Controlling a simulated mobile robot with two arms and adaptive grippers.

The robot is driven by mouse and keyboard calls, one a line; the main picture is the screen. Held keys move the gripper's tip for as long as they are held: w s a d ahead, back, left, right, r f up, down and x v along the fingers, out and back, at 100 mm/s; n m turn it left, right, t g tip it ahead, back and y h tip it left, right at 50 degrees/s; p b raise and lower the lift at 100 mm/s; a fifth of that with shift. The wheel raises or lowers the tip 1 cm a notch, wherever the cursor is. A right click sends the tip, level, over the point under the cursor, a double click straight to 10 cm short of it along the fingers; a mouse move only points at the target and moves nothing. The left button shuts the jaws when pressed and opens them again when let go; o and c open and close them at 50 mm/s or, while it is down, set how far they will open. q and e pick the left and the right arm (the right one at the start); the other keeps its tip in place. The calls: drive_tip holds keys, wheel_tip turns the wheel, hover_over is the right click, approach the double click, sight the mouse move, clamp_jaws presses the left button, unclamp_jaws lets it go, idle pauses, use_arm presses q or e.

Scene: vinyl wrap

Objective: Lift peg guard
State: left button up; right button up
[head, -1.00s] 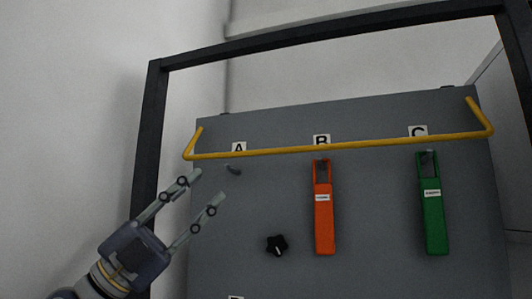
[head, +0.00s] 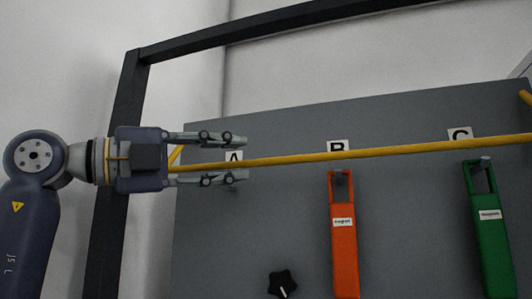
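The peg guard is a yellow bar (head: 340,155) that runs across the front of the grey panel, just below the labels A, B and C. My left gripper (head: 243,158) comes in level from the left and is open. In the picture one finger lies above the bar and the other below it, so the bar runs between them. I cannot tell whether either finger touches the bar. The gripper covers part of the bar's left end. My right gripper is out of view.
An orange tool (head: 344,250) hangs below label B and a green tool (head: 491,240) below label C. A black star-shaped knob (head: 282,284) sits low on the grey panel (head: 240,225). A black frame (head: 122,130) stands behind my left wrist.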

sight(262, 162)
use_arm(q)
drive_tip(key=p+x, duration=0.1)
drive_tip(key=x, duration=0.2)
drive_tip(key=p+x, duration=0.1)
drive_tip(key=x, duration=0.2)
drive_tip(key=shift+w+a+f, duration=0.1)
drive_tip(key=shift+w+a, duration=0.05)
drive_tip(key=shift+w, duration=0.15)
drive_tip(key=shift+x, duration=0.8)
drive_tip(key=shift+f, duration=0.1)
clamp_jaws()
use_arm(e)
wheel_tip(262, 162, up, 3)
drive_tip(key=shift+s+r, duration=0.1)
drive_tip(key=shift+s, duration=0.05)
